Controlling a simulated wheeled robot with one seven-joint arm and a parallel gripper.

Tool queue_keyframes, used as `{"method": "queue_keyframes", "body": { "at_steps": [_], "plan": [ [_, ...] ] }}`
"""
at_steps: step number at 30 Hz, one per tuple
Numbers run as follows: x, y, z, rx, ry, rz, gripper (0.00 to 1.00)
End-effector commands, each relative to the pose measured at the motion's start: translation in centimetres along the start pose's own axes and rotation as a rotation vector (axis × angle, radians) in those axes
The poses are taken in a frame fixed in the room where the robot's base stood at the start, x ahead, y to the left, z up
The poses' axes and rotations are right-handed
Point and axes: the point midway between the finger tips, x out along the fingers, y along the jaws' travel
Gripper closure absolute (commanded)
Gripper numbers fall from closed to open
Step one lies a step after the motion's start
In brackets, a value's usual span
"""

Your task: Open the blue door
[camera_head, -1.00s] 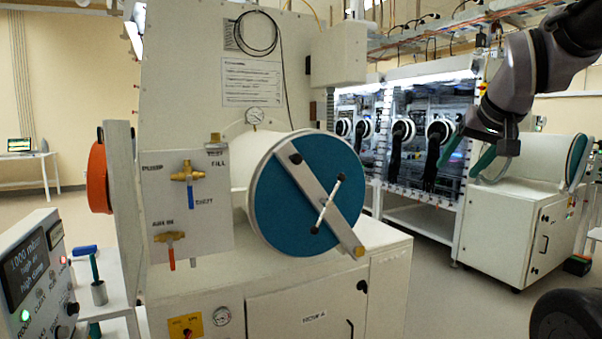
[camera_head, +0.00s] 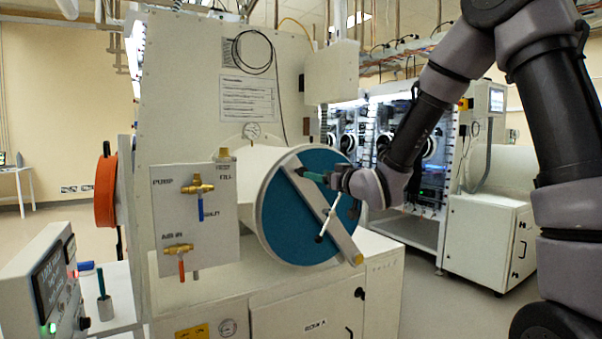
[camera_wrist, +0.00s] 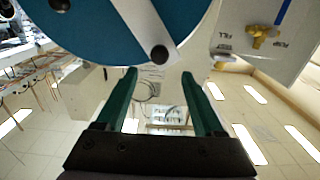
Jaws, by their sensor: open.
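The round blue door (camera_head: 290,215) closes the end of a white cylinder in the middle of the head view. A grey bar runs diagonally across it, with a white T-handle (camera_head: 327,219) at its middle. My gripper (camera_head: 312,176) is in front of the door's upper part, by the bar's upper end. In the wrist view the green fingers (camera_wrist: 163,75) are spread with nothing between them. The blue door (camera_wrist: 90,30) and the bar's end with a dark knob fill the top of that view. I cannot tell whether the fingers touch the door.
A valve panel (camera_head: 196,222) with brass valves stands left of the door. An orange round door (camera_head: 105,190) is farther left. A control box (camera_head: 50,285) is at the lower left. Lit gloveboxes and a white cabinet (camera_head: 490,240) stand behind at the right.

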Motion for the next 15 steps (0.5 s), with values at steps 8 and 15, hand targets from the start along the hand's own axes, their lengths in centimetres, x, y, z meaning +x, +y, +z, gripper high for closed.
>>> {"method": "queue_keyframes", "body": {
  "at_steps": [8, 15],
  "plan": [
    [5.2, 0.0, 0.1, 0.001, -0.001, 0.0, 0.3],
    [8.7, 0.0, 0.1, 0.0, -0.002, 0.001, 0.3]
  ]
}}
